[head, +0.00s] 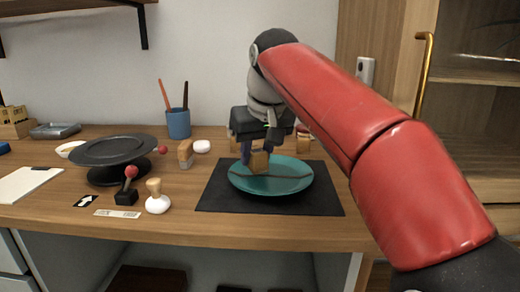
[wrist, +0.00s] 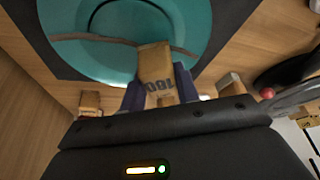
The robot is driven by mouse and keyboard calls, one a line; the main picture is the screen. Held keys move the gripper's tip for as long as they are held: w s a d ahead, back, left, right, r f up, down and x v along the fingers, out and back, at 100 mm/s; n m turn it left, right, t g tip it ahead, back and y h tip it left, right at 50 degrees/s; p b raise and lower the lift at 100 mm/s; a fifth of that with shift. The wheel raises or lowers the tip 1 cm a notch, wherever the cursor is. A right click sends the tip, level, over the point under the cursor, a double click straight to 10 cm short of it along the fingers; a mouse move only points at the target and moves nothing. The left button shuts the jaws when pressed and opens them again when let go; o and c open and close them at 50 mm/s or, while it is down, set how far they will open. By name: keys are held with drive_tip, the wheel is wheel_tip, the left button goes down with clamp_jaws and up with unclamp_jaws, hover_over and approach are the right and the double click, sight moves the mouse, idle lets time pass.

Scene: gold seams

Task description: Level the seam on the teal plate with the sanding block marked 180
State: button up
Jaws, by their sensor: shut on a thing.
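The teal plate (head: 295,181) lies on a dark mat (head: 325,203), and a thin dark seam crosses it. The plate also shows in the wrist view (wrist: 75,62), with the seam (wrist: 100,39) running across it. My gripper (head: 258,150) is over the plate, shut on a tan sanding block (head: 258,163). In the wrist view the block (wrist: 155,62) sits between the fingers (wrist: 158,92), its 180 marking upside down. The block's far end is at or just above the seam; I cannot tell whether it touches.
Other tan blocks stand behind the mat (head: 303,143) and to its left (head: 185,154). A black turntable (head: 113,150), a red-knobbed tool (head: 128,188), a white-based stamp (head: 157,203) and a blue cup (head: 178,124) stand left. Bare wood shows in front of the mat.

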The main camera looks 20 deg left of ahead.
drive_tip(key=shift+f+b, duration=0.55)
drive_tip(key=shift+f, duration=0.25)
drive_tip(key=shift+s, duration=0.15)
